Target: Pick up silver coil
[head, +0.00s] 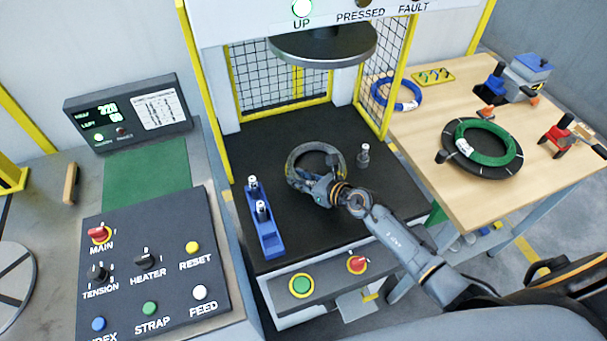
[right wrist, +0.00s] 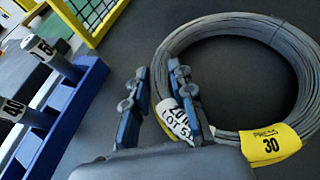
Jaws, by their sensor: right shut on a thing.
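The silver coil (head: 312,147) is a grey wire ring on the black bed of the press, below the raised round press head. It shows large in the right wrist view (right wrist: 240,25), with a yellow tag marked 30 and a white lot label. My right gripper (head: 318,187) is at the near left side of the ring. In the right wrist view its fingers (right wrist: 158,85) stand on either side of the ring's left part and are shut on it. The fingers and palm hide some of the ring. I cannot see my left gripper.
A blue holder (head: 268,238) with numbered cylinders stands left of the coil, a small metal cylinder (head: 363,155) right of it. Yellow posts and mesh guards flank the press. A wooden table (head: 440,190) with a green coil (head: 482,140) is at right, control panel (head: 150,265) at left.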

